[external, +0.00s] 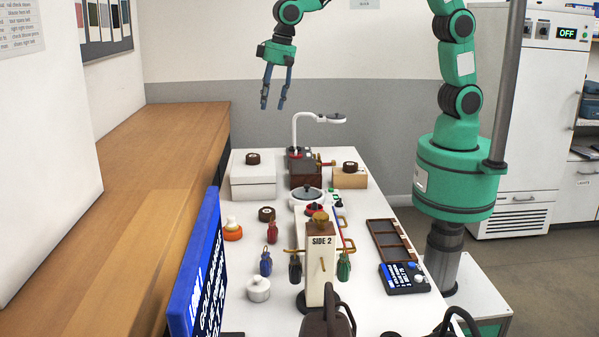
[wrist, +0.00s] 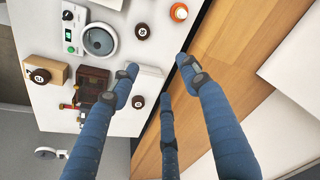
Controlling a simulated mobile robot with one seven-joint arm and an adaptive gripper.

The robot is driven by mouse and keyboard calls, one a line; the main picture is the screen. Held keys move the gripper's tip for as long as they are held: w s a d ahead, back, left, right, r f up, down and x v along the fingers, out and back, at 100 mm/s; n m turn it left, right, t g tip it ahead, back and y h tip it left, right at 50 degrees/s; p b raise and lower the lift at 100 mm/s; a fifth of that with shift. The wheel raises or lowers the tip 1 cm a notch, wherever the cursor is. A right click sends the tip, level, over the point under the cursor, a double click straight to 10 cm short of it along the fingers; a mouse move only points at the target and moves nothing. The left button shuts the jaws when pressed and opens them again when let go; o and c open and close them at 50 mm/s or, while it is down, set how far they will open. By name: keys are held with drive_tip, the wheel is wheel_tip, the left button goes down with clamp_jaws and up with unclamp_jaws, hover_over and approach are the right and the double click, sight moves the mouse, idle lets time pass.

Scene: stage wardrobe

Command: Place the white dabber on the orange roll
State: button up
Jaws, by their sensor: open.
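The orange roll (external: 232,235) lies at the left edge of the white table, with a small white knobbed piece on top; I cannot tell whether that piece is separate. The roll also shows at the top of the wrist view (wrist: 179,12), with a pale centre. A white knobbed pot (external: 258,291), which looks like the white dabber, stands upright nearer the camera, apart from the roll. I do not see this pot in the wrist view. My gripper (external: 274,106) is open and empty, high above the far end of the table. Its blue fingers (wrist: 160,88) spread in the wrist view.
A white box (external: 253,183) and a magnifier lamp (external: 296,125) stand at the far end. A blue sign (external: 200,270) stands upright along the left edge. A brown roll (external: 266,214) lies near the orange one.

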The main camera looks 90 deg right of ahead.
drive_tip(key=s+d+r+n+t, duration=0.1)
drive_tip(key=s+d+r, duration=0.25)
drive_tip(key=s, duration=0.35)
drive_tip(key=s+d+r+n, duration=0.1)
drive_tip(key=s+d+r, duration=0.1)
drive_tip(key=s+r, duration=0.4)
drive_tip(key=s+d+r+n+t, duration=0.15)
drive_tip(key=s+r, duration=0.25)
drive_tip(key=s, duration=0.5)
drive_tip(key=s+d+f+n, duration=0.1)
drive_tip(key=s, duration=0.8)
drive_tip(key=s+d, duration=0.2)
drive_tip(key=s, duration=0.8)
drive_tip(key=shift+d+f+n+t, duration=0.3)
drive_tip(key=shift+f+n+t, duration=0.05)
drive_tip(key=shift+f, duration=0.1)
drive_tip(key=shift+f+b, duration=0.3)
drive_tip(key=shift+b, duration=0.1)
